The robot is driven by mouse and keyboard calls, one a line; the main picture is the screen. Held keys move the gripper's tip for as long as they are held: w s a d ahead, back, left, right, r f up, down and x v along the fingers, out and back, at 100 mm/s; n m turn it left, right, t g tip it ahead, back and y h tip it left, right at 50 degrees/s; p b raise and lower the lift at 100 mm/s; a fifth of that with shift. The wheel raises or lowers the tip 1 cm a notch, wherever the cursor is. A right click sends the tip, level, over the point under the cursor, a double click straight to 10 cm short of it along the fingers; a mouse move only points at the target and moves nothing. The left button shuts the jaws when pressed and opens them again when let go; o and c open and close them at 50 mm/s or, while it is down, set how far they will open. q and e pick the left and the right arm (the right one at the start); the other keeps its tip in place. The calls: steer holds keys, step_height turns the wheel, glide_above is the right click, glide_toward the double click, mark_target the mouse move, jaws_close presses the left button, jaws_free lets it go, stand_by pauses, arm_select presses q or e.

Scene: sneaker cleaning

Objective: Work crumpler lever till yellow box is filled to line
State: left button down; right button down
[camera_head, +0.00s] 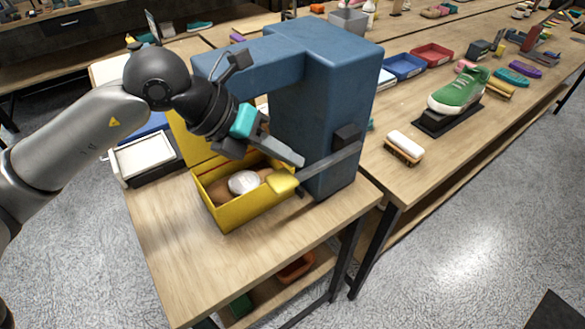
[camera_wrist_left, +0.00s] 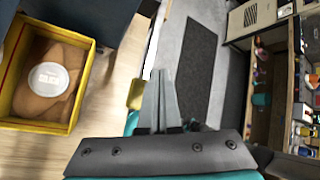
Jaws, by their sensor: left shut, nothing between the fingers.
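The blue crumpler (camera_head: 318,100) stands on the wooden table. Its grey lever (camera_head: 328,166) sticks out from the side and ends in a yellow grip (camera_head: 283,182). The yellow box (camera_head: 243,214) sits under the crumpler's arm, and it also shows in the left wrist view (camera_wrist_left: 38,126). Brown crumpled paper (camera_wrist_left: 58,95) and a white round piece (camera_wrist_left: 48,78) lie in it. A thin reddish line seems to run along its inner wall. My left gripper (camera_head: 300,160) is shut and empty, just above the lever and its yellow grip (camera_wrist_left: 137,93). I cannot tell whether they touch.
A white tray (camera_head: 143,157) stands left of the box. A brush (camera_head: 405,147) and a green sneaker (camera_head: 459,91) on a black stand are on the right table. Blue (camera_head: 404,67) and red (camera_head: 432,54) trays lie behind. The front of the crumpler's table is clear.

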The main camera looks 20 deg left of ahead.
arm_select(q)
steer(key=shift+r, duration=0.1)
step_height(320, 180, up, 5)
steer(key=p, duration=0.4)
steer(key=shift+w+d, duration=0.1)
steer(key=shift+w, duration=0.05)
stand_by(0.6)
